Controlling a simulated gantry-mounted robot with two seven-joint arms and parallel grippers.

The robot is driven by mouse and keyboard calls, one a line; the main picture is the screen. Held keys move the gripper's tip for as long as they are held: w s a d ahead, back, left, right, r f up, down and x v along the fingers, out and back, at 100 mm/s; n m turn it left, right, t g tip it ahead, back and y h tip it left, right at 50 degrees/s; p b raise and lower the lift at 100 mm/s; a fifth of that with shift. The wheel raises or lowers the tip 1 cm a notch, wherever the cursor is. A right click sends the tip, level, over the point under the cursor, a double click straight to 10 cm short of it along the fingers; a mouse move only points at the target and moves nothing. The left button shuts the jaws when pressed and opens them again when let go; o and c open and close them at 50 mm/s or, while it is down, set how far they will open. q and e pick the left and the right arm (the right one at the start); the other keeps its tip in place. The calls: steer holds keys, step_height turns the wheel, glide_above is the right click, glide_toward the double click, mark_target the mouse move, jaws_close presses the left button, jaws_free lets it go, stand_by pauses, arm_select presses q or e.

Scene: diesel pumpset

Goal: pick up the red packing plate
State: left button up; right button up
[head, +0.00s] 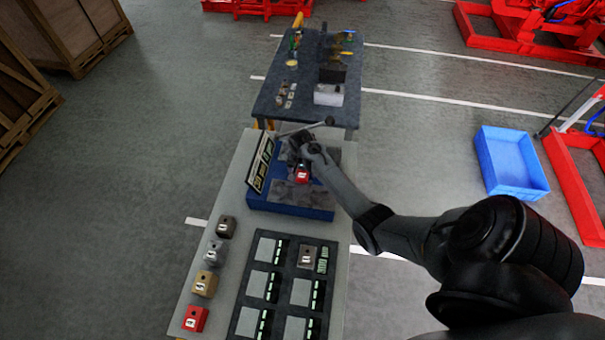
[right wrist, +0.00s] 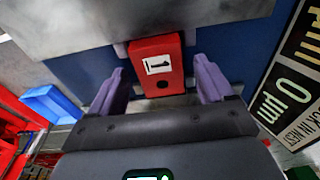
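A red block-like plate (head: 302,175) with a white label sits at the blue fixture (head: 320,213) on the table. It also shows in the right wrist view as a red piece (right wrist: 157,68) with a label and a dark hole. My right gripper (right wrist: 160,66) is open, with one purple finger on each side of this red piece. A gap shows at the right finger; I cannot tell whether the left finger touches. A second red block (head: 195,318) with a white label stands at the table's front left. My left gripper is not in view.
Tan (head: 205,284), grey (head: 215,250) and dark brown (head: 226,226) blocks line the table's left side. A dark tray (head: 247,322) with several pads lies in front. A display panel (head: 260,163) borders the fixture. A blue bin (head: 510,160) stands on the floor at right.

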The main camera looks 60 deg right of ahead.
mark_target(302, 172)
steer(key=c, duration=1.4)
steer(key=shift+o, duration=0.2)
steer(key=shift+r, duration=0.2)
step_height(302, 172, up, 18)
steer(key=shift+f+b, duration=0.15)
steer(key=shift+b, duration=0.25)
steer(key=shift+w, duration=0.1)
